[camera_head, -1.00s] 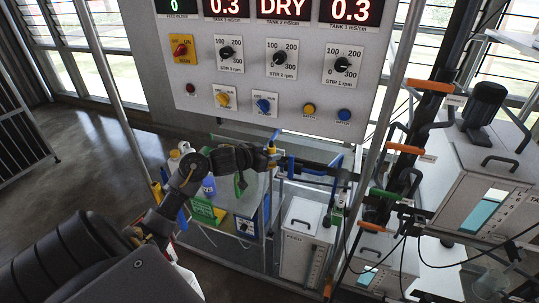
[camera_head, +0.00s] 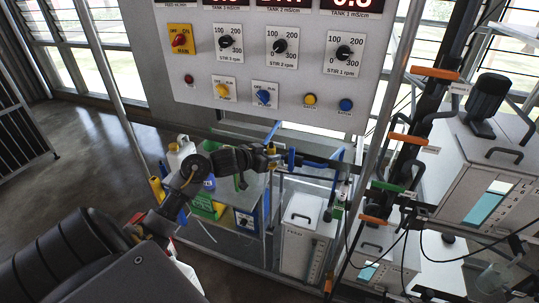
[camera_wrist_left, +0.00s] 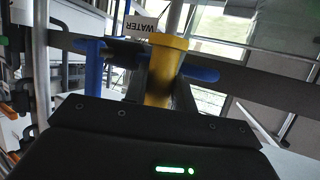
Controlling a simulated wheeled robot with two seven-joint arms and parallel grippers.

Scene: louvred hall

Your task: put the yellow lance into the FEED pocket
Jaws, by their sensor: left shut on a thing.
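My left gripper (camera_head: 268,158) reaches in from the left, below the control panel, and is shut on the yellow lance (camera_head: 271,150). In the left wrist view the yellow lance (camera_wrist_left: 160,68) stands upright between the fingers, its wide yellow head at the top. Its lower end is hidden by the gripper. A blue upright piece (camera_wrist_left: 93,65) stands to its left, and a label reading WATER (camera_wrist_left: 141,25) shows just behind it. A white tank (camera_head: 303,235) with a dark handle and a faint label stands below and right of the gripper. I cannot make out the FEED pocket. My right gripper is out of view.
The control panel (camera_head: 270,75) with knobs and buttons hangs above the arm. A metal post (camera_head: 385,130) stands to the right, with orange and green handles and loose cables beyond it. White tanks (camera_head: 480,185) fill the right side. Open floor (camera_head: 85,190) lies left.

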